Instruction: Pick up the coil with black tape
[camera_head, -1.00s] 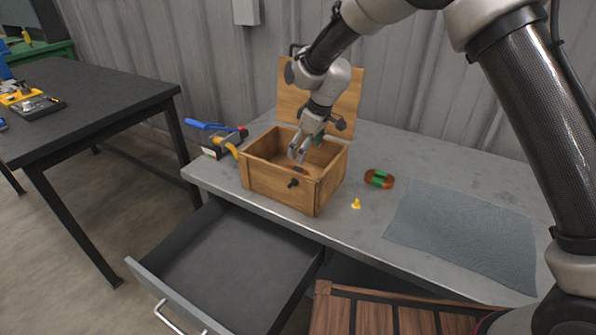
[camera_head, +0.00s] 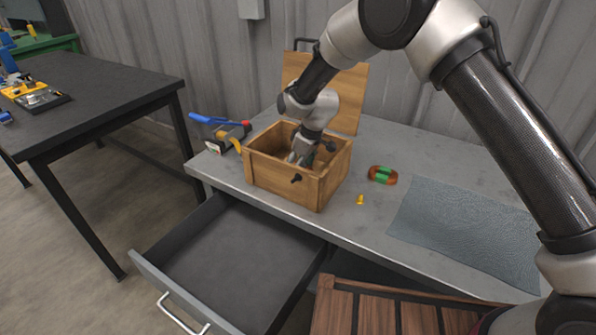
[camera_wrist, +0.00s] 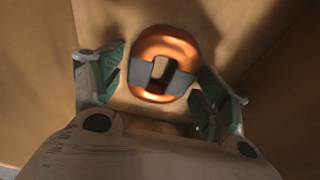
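A copper coil with dark tape (camera_wrist: 168,44) on its two sides lies inside the wooden box, seen in the wrist view. My gripper (camera_wrist: 163,88) is open, with one green-padded finger to the left of the coil and one to the right. A gap shows between the coil and at least the left finger. In the head view, my gripper (camera_head: 298,156) reaches down into the open wooden box (camera_head: 278,183), and the coil is hidden there by the box and gripper.
Another copper coil, with green tape (camera_head: 382,175), lies on the grey table right of the box. A small yellow piece (camera_head: 361,200) and a grey mat (camera_head: 465,228) are nearby. The box lid (camera_head: 345,92) stands open behind. A drawer (camera_head: 235,250) is open below.

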